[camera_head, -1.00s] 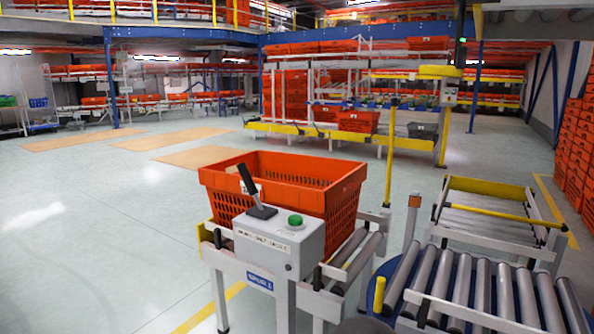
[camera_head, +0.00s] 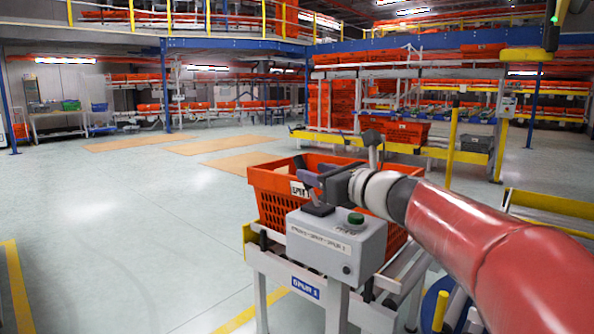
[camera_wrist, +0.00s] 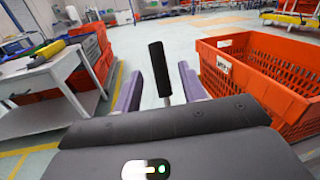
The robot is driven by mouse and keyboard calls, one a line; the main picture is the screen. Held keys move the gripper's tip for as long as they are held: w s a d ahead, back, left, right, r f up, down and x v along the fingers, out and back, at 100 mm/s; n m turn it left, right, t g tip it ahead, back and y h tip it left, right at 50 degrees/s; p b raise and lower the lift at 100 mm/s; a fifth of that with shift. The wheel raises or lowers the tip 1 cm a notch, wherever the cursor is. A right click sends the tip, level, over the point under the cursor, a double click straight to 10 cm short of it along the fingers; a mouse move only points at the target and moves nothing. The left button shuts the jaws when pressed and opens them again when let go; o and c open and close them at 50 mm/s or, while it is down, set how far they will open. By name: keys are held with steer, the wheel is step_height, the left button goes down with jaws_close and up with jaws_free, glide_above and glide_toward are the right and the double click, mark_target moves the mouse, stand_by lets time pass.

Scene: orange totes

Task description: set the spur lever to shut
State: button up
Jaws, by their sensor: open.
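The spur lever has a black grip (camera_wrist: 158,62) on a thin light shaft, and in the wrist view it stands nearly upright. In the head view its dark base (camera_head: 318,209) shows on top of the grey control box (camera_head: 335,243), and my gripper hides most of the rest. My gripper (camera_head: 308,178) is over the box. In the wrist view its two purple fingers (camera_wrist: 161,84) are apart, with the lever between them in the picture. I cannot tell whether either finger touches it. The lettering on the box label is too small to read.
A green button (camera_head: 356,218) sits on the box, right of the lever. An orange tote (camera_head: 271,185) stands on the conveyor close behind the box. In the wrist view the tote (camera_wrist: 228,88) is right of my fingers. Open floor (camera_head: 120,240) lies to the left.

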steer(key=x, duration=0.7)
steer(key=shift+p, duration=0.4)
steer(key=shift+s, duration=0.1)
jaws_close()
